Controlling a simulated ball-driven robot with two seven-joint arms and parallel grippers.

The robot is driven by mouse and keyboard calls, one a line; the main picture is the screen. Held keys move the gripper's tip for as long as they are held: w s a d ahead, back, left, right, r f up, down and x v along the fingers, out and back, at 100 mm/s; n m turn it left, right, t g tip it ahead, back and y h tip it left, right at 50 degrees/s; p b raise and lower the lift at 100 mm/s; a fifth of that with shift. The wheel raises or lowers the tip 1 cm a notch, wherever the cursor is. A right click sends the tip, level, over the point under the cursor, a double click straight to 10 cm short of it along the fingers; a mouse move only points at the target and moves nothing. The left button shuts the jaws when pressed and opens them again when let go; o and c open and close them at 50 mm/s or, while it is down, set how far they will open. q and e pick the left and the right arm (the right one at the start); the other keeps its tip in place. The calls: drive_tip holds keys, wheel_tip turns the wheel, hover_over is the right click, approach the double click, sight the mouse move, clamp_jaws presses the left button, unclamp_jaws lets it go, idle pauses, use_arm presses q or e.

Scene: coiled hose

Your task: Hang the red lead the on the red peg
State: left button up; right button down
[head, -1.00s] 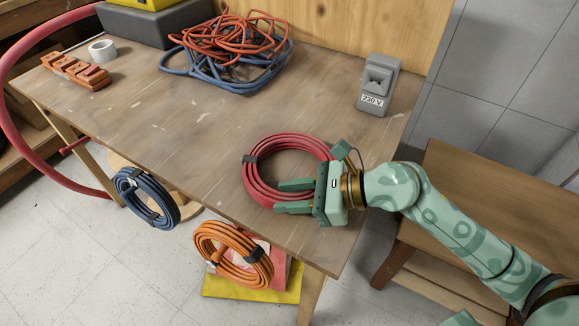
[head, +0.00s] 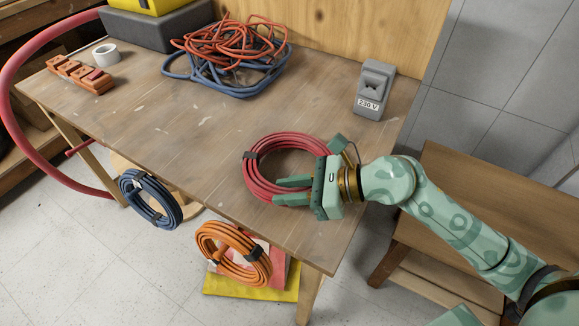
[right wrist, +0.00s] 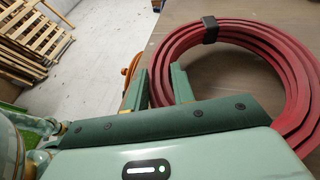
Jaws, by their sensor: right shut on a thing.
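The red lead (head: 262,178) is a coil with a black tie, lying on the wooden table near its front right edge. It also shows in the right wrist view (right wrist: 285,75), where the black tie is on its far side. My right gripper (head: 277,191) is shut on the near right part of the coil, its fingers pointing left across the strands. In the right wrist view its fingers (right wrist: 163,87) stand on both sides of the coil's near left strands. A red peg (head: 80,147) sticks out at the table's left front edge, with no coil on it. My left gripper is out of view.
A blue coil (head: 150,199) and an orange coil (head: 234,253) hang along the table's front edge. A tangle of cords (head: 228,58), a grey 230 V box (head: 373,90), white tape (head: 105,54) and an orange block (head: 81,75) stand on the table. The middle is clear.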

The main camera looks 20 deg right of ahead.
wheel_tip(320, 180, up, 7)
drive_tip(key=p, duration=0.5)
drive_tip(key=shift+f, duration=0.1)
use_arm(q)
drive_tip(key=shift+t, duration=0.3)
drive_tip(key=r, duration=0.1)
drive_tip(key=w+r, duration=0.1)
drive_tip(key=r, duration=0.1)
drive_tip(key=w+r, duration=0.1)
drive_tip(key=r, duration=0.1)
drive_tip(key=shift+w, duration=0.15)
use_arm(e)
drive_tip(key=shift+f, duration=0.1)
